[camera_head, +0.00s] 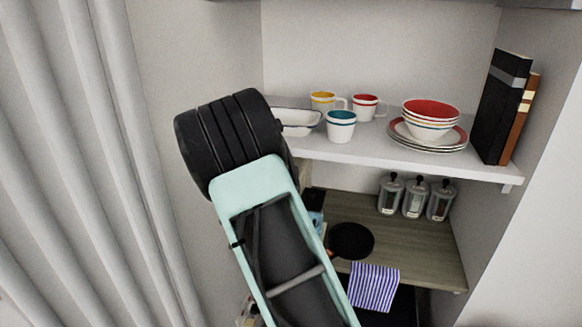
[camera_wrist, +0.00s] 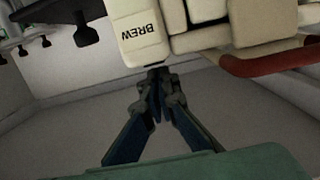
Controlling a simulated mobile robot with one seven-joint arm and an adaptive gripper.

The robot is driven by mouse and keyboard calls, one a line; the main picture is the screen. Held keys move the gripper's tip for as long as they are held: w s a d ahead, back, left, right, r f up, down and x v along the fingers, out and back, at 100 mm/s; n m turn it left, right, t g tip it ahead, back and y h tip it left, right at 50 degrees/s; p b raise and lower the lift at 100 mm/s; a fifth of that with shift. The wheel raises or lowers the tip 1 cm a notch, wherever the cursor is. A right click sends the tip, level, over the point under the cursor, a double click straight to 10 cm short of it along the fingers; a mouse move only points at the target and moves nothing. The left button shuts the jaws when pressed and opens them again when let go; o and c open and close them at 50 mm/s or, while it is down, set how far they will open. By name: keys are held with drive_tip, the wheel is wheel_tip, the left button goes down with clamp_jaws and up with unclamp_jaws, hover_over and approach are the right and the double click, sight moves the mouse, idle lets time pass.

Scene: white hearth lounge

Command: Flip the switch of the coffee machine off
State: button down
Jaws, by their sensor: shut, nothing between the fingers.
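The coffee machine (camera_wrist: 215,14) shows in the wrist view as a cream body, upside down in the picture, with a red-brown bar (camera_wrist: 270,60) at the right. Its part marked BREW (camera_wrist: 142,32) is at the top middle. My gripper (camera_wrist: 158,80) is shut and empty, with its fingertips just under the lower edge of the BREW part. I cannot tell whether they touch it. The switch's position is not clear. In the head view my arm hides the gripper and most or all of the machine.
In the head view, a white shelf (camera_head: 470,168) holds mugs, stacked bowls on plates (camera_head: 430,120) and upright books (camera_head: 502,105). Below, a wooden counter (camera_head: 400,245) holds a black pan (camera_head: 350,241), several glass jars (camera_head: 414,198) and a striped cloth (camera_head: 373,287). A curtain (camera_head: 85,150) hangs at the left.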

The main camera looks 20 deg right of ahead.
drive_tip(key=shift+f, duration=0.15)
drive_tip(key=shift+w+f+b, duration=0.1)
drive_tip(key=shift+f+b, duration=0.3)
drive_tip(key=shift+b, duration=0.5)
drive_tip(key=shift+r, duration=0.15)
drive_tip(key=shift+d+r+p, duration=0.1)
drive_tip(key=shift+p, duration=0.2)
